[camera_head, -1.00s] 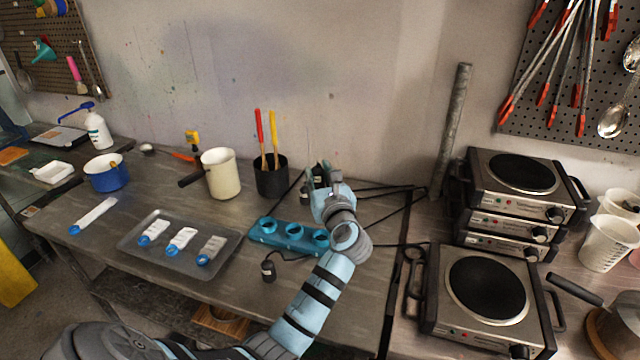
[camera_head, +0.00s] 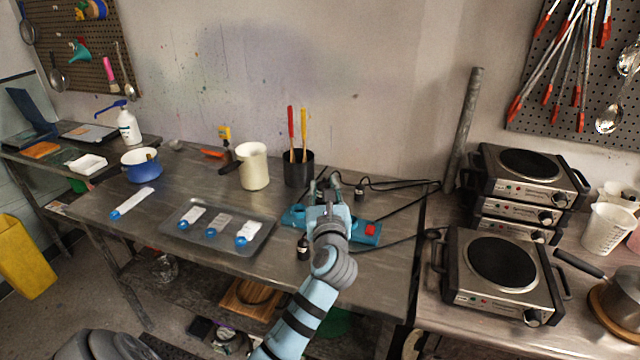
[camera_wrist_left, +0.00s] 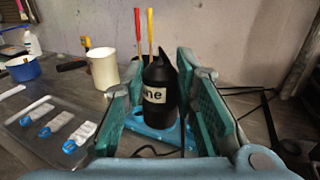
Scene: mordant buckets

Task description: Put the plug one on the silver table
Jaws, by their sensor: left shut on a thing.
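A black plug with a white label reading "one" (camera_wrist_left: 156,95) stands upright between the fingers of my left gripper in the left wrist view. My left gripper (camera_head: 324,190) is shut on it, above the blue power strip (camera_head: 371,238) in the head view. The strip also shows under the plug in the wrist view (camera_wrist_left: 150,133). I cannot tell whether the plug touches the strip. The gripper hides much of the strip and the plug in the head view. The silver table (camera_head: 350,290) is the metal workbench under the strip. My right gripper is out of view.
Another black plug (camera_head: 303,249) stands in front of the strip, and one (camera_head: 359,193) lies behind it with cables. A grey tray (camera_head: 187,232), white pitcher (camera_head: 254,168) and black holder (camera_head: 299,174) are leftward. Hot plates (camera_head: 502,262) stand right. The table's front right is clear.

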